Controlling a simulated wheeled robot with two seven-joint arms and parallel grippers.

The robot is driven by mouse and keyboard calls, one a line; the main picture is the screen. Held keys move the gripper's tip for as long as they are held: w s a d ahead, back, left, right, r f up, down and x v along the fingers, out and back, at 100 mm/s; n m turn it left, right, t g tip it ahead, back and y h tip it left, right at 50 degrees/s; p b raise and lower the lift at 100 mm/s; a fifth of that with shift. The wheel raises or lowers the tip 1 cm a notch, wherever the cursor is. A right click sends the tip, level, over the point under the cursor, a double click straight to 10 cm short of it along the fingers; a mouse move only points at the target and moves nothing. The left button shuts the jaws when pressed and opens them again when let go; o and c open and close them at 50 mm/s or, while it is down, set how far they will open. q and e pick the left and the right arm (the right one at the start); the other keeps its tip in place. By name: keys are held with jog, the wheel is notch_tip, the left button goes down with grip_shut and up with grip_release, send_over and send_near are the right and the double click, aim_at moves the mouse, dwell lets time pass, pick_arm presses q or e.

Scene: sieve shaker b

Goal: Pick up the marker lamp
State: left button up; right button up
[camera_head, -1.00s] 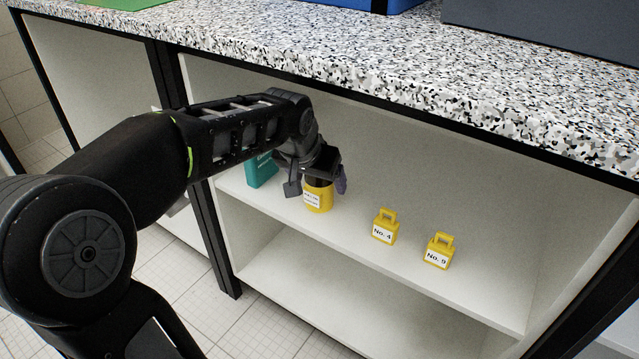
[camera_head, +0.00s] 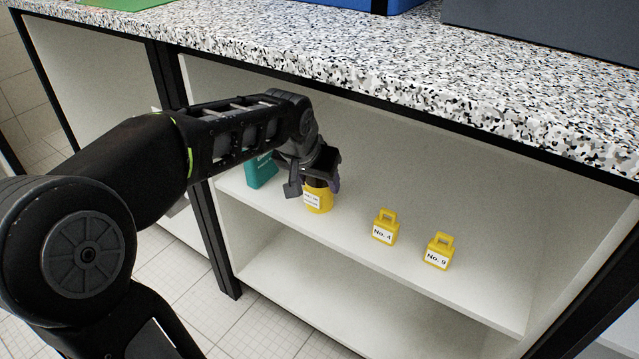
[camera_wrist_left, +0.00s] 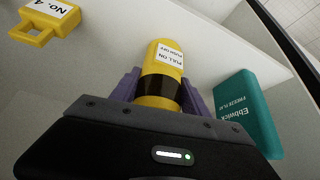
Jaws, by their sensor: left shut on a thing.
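The marker lamp (camera_head: 319,199) is a yellow cylinder with a white label and a dark band. It stands upright on the upper shelf under the counter. My left gripper (camera_head: 315,180) reaches down over it from above and is shut on it. In the left wrist view, the lamp (camera_wrist_left: 166,62) sits between the purple fingers of my left gripper (camera_wrist_left: 160,92), with its label facing up in the picture. The fingers partly hide the lamp's upper part in the head view. My right gripper is not in view.
A teal box (camera_head: 262,171) stands just left of the lamp; it also shows in the left wrist view (camera_wrist_left: 246,115). Yellow blocks No. 4 (camera_head: 385,228) and No. 9 (camera_head: 438,252) stand to the right. The speckled countertop (camera_head: 420,70) overhangs the shelf (camera_head: 480,297).

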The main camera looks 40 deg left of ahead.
pick_arm(q)
grip_shut()
jog(key=shift+r, duration=0.1)
jog(key=shift+r+p, duration=0.4)
jog(key=shift+r, duration=0.05)
jog(key=shift+r+p, duration=0.35)
jog(key=shift+r, duration=0.1)
jog(key=s+d+p, duration=0.1)
jog(key=s+d, duration=0.1)
jog(key=s, duration=0.6)
jog(key=s+d+p, duration=0.2)
jog(key=s, duration=0.7)
jog(key=shift+s+f, duration=0.25)
jog(key=shift+s, duration=0.05)
jog(key=shift+w, duration=0.1)
